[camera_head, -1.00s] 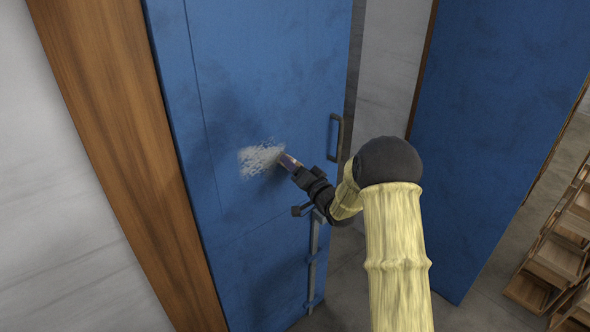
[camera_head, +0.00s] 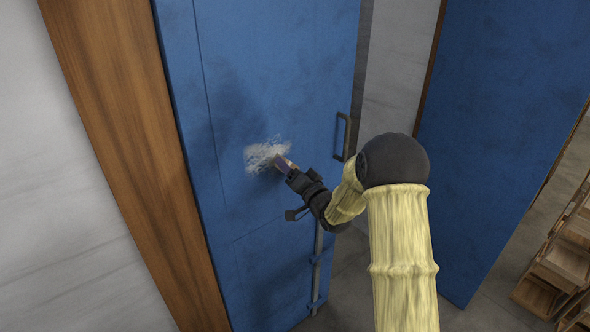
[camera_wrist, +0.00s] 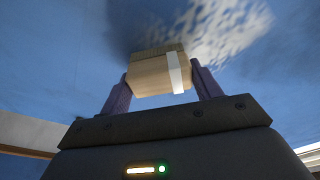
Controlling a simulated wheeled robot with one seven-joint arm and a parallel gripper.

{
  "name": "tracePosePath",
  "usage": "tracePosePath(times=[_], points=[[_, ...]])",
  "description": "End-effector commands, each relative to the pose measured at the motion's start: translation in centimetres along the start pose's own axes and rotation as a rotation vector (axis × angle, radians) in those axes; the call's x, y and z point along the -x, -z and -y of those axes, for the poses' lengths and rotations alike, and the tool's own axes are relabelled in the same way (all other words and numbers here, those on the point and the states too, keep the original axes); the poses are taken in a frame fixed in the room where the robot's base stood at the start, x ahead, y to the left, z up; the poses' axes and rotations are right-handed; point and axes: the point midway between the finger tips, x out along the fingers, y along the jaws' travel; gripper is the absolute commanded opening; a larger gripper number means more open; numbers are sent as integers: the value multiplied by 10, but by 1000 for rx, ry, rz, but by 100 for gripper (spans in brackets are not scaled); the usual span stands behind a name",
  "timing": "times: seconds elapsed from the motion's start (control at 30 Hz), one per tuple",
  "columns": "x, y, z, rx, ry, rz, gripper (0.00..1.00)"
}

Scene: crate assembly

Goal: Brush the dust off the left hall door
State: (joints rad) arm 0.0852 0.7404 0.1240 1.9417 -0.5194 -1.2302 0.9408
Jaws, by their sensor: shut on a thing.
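The left hall door (camera_head: 225,110) is a tall blue panel with a dark bar handle at its right edge. A whitish dust patch (camera_head: 264,154) lies on its middle, and it also shows in the wrist view (camera_wrist: 228,30). My gripper (camera_head: 286,164) is at the patch's lower right edge. In the wrist view its two purple fingers are shut on a pale wooden brush (camera_wrist: 150,75) with a white band.
A brown wooden frame post (camera_head: 130,150) and a pale wall stand left of the door. A second blue door (camera_head: 500,120) stands at the right. Wooden crates (camera_head: 565,262) stand at the lower right. A vertical metal rod (camera_head: 317,270) runs down the left door's lower right.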

Motion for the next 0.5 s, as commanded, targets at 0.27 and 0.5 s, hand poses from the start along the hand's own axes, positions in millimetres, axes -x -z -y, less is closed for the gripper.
tracePosePath(times=[0.27,0.5], points=[[0,0,1,0,1,0,45],[1,-11,10,-1,2,1,45]])
